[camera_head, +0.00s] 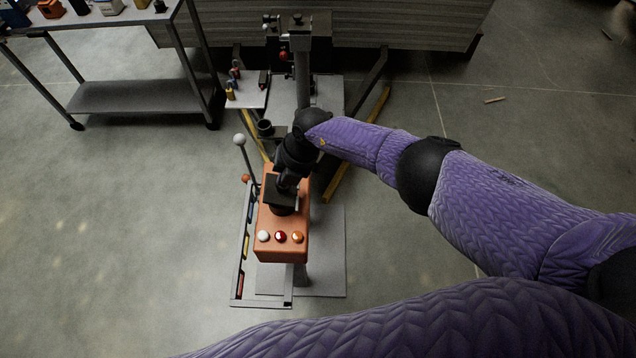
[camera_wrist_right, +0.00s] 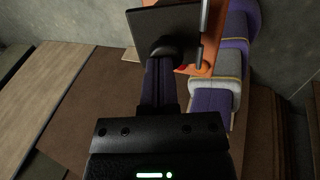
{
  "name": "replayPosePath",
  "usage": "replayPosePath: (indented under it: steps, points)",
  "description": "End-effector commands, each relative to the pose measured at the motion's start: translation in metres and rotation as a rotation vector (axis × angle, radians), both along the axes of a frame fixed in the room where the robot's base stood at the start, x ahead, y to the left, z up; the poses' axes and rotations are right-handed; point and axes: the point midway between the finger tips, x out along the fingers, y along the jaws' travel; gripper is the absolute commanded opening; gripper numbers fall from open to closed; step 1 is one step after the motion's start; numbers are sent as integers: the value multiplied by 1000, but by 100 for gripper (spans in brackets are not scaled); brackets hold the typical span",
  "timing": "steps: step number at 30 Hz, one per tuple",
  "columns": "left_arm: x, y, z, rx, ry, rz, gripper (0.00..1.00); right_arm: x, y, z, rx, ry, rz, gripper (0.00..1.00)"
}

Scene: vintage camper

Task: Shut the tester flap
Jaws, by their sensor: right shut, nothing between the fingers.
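The orange tester box (camera_head: 283,238) stands on a post in the middle of the head view, with white, red and orange buttons on its front. A dark square plate (camera_head: 281,197), apparently the flap, lies over its top. In the right wrist view the plate (camera_wrist_right: 165,20) shows as a flat dark panel beside the orange box (camera_wrist_right: 212,40). My right gripper (camera_head: 287,182) is shut and empty, its fingertips (camera_wrist_right: 162,62) close to the plate; I cannot tell whether they touch. The gripper hides part of the plate and the box's back. My left gripper is out of view.
A lever with a white knob (camera_head: 239,139) and a narrow rack (camera_head: 240,272) stand left of the box. Behind are a post (camera_head: 302,75), a small tool shelf (camera_head: 246,98) and yellow bars (camera_head: 340,178). A cart (camera_head: 140,97) stands back left. The floor at left is clear.

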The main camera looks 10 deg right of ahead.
Motion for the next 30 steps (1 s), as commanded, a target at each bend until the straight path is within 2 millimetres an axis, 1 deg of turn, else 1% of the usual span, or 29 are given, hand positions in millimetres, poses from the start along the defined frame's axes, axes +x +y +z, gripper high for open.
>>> replayPosePath:
  steps: [6, 15, 30]
  points:
    - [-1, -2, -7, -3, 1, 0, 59, 2, 9, -7, 3, 2, -1, 0]
    - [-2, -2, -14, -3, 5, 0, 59, 4, 18, -11, 6, 1, -1, 0]
    - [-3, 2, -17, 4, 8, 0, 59, 4, 21, -14, 7, 4, 0, 0]
